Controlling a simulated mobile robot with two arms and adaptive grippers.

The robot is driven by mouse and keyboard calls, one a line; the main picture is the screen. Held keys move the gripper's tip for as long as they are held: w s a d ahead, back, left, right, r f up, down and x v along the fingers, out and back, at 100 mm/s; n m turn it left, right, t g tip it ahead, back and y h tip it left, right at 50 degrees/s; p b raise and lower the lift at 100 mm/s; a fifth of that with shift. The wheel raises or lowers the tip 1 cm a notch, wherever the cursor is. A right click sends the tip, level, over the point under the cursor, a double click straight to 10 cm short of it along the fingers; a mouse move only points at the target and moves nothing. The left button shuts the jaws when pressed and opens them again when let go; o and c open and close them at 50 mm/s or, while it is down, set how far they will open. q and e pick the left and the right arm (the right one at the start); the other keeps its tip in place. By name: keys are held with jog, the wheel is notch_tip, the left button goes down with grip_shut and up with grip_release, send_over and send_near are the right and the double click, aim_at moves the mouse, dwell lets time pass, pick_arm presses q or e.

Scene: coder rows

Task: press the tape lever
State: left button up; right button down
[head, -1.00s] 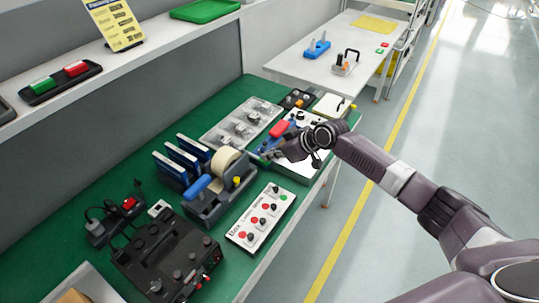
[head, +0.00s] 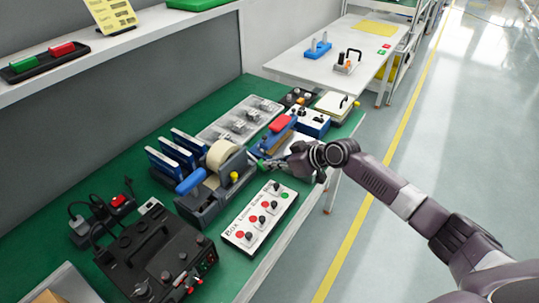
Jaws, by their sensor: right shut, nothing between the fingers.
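The tape dispenser (head: 203,203) stands on the green bench mat, dark grey with a cream tape roll (head: 221,154) at its top. Its blue lever (head: 190,181) sticks out toward the lower left, and a yellow knob (head: 234,177) is on its right side. My right gripper (head: 264,164) is shut and empty, just right of the dispenser, pointing left toward it. A gap shows between the fingertips and the dispenser; the lever is on the far side from them. My left gripper is not in view.
A switch panel (head: 241,231) lies in front of the dispenser. Blue upright plates (head: 171,166) stand behind it. A black control box (head: 150,262) is at the lower left.

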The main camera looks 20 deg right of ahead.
jog(key=shift+f, duration=0.55)
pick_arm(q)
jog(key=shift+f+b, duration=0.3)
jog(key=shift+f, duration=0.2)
pick_arm(e)
jog(key=shift+s+f, duration=0.2)
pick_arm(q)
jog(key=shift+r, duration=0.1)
pick_arm(e)
jog(key=shift+r, duration=0.1)
